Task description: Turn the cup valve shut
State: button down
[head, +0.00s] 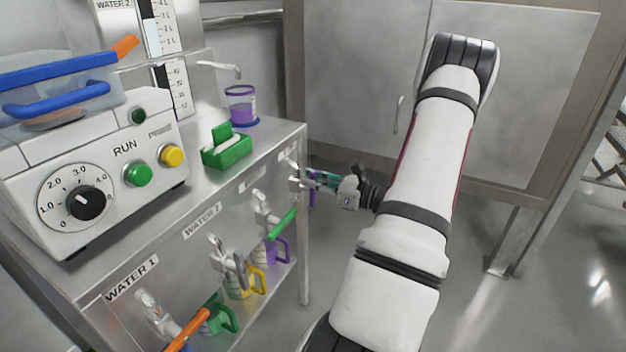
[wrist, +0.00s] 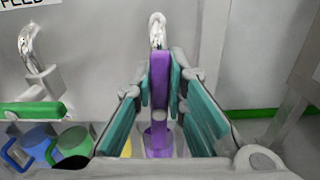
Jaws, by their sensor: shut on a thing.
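My gripper (head: 326,181) is at the right end of the bench front, its teal-padded fingers closed around a purple lever. In the wrist view my gripper (wrist: 160,88) has the purple lever (wrist: 160,75) between its two pads. A metal valve fitting (wrist: 157,28) shows just beyond the lever. A purple cup (wrist: 158,142) shows beneath the lever, partly hidden by the fingers. In the head view the valve body (head: 295,181) shows at the bench corner, but its lever is mostly hidden. The label above it is too small to read.
To the left along the bench front are valves with a green lever (head: 282,222), a grey one (head: 232,262) and an orange one (head: 190,330), with coloured mugs below. A purple beaker (head: 240,105) and a green holder (head: 226,150) stand on the bench top. Open floor lies to the right.

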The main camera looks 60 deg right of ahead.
jog(key=m+p, duration=0.1)
jog(key=p, duration=0.2)
jog(key=shift+d+r+m, duration=0.1)
jog(key=shift+d+m, duration=0.05)
jog(key=shift+m, duration=0.25)
jog(key=m+p, duration=0.2)
jog(key=p, duration=0.1)
jog(key=shift+d+m, duration=0.3)
jog(key=shift+d+f+m+p, duration=0.25)
jog(key=shift+f+m+p, duration=0.25)
jog(key=shift+m+p, duration=1.2)
jog(key=shift+d+f+m+p, duration=0.25)
jog(key=shift+f+m+p, duration=0.35)
jog(key=shift+m, duration=1.95)
jog(key=shift+d+f+m+p, duration=0.25)
jog(key=shift+f+m+p, duration=0.2)
jog(key=shift+m+p, duration=1.25)
jog(key=shift+m+b, duration=0.4)
jog(key=shift+m, duration=0.35)
jog(key=c, duration=1.6)
grip_release()
jog(key=shift+w, duration=0.1)
